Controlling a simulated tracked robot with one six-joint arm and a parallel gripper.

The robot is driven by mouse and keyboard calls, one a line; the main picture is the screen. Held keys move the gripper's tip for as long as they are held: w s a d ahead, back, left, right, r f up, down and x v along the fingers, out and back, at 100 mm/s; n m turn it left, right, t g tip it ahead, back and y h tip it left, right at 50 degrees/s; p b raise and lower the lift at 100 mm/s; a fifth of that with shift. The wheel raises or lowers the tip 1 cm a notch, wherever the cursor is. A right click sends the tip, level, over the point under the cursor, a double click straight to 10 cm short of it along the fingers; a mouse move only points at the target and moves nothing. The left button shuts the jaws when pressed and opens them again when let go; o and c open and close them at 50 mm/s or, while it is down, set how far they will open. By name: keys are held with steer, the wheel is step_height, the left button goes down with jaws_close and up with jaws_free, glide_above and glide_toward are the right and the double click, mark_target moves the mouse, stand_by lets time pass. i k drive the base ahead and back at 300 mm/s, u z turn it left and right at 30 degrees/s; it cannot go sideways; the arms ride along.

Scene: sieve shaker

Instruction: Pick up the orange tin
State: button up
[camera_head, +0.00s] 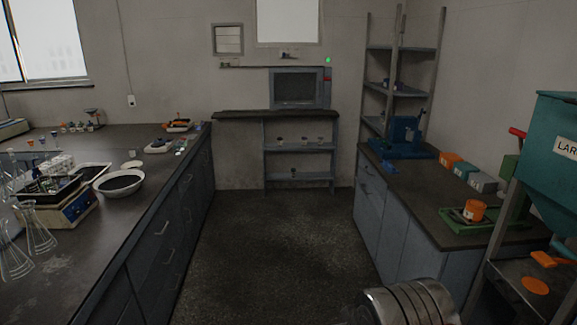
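A small orange tin (474,210) stands on a green device like a balance, on the right bench. It is upright, and a pale label seems to show on its side. An orange block-like container (451,161) stands farther back on the same bench, in a row with a teal one (466,169) and a grey one (482,182). My gripper is not in view, so I cannot tell its state or its distance from the tin.
The right bench (405,195) also holds a blue machine (403,137). A teal hopper (557,150) on a frame stands at far right. A ribbed metal cylinder (412,303) is at the bottom edge. The floor (270,245) between the benches is clear.

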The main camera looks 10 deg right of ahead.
mark_target(469, 212)
steer(key=z, duration=0.1)
steer(key=i, duration=2.2)
steer(key=z, duration=0.7)
steer(key=i, duration=0.7)
steer(key=z, duration=0.55)
steer(key=i, duration=0.55)
steer(key=z, duration=0.3)
